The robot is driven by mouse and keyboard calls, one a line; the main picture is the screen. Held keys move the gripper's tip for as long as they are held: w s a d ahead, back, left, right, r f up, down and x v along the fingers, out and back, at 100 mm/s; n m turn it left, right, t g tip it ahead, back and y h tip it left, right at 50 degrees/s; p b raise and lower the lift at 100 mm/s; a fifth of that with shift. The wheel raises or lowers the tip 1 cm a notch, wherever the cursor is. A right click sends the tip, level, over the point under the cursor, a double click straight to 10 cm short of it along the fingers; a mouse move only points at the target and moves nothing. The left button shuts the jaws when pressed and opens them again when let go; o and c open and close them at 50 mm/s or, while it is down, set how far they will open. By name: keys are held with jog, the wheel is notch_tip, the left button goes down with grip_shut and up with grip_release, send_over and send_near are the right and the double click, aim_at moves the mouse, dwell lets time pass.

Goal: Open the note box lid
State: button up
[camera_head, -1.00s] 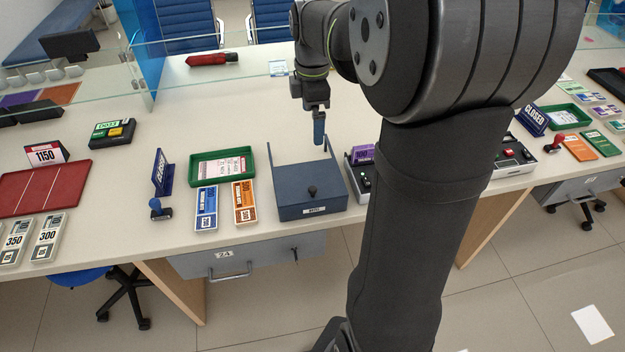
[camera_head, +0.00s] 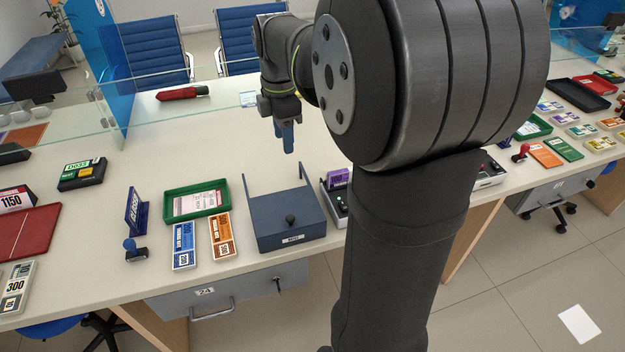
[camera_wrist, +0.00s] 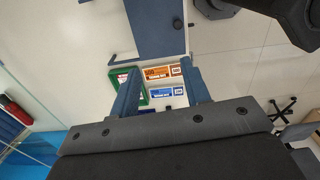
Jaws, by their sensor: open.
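The note box (camera_head: 288,230) is a blue-grey box on the counter in the head view, with a dark knob (camera_head: 290,220) and a small label at its front. Its lid looks shut. Two thin upright posts rise at its back corners. My gripper (camera_head: 287,150) hangs fingers down beyond the box's back side, above the counter and apart from the box. In the wrist view its two blue fingers are spread with nothing between them. The box also shows in the wrist view (camera_wrist: 158,30), at the top, beyond the fingers.
A green tray (camera_head: 168,207) with a slip and blue (camera_head: 183,246) and orange (camera_head: 222,238) note bundles lie left of the box. A device with a purple block (camera_head: 338,179) is close on its right. The counter behind the box is mostly clear. A glass screen crosses behind.

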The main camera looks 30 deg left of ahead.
aim_at(290, 217)
jog(key=s+f+n, duration=0.1)
jog(key=f+n, duration=0.1)
jog(key=f, duration=0.5)
jog(key=s+d+f+n, duration=0.1)
jog(key=f+n, duration=0.2)
jog(key=f, duration=0.4)
jog(key=s+d+f+n, duration=0.1)
jog(key=f+n, duration=0.2)
jog(key=f, duration=0.4)
jog(key=shift+s+d, duration=0.25)
jog(key=shift+s, duration=0.05)
jog(key=shift+c, duration=0.2)
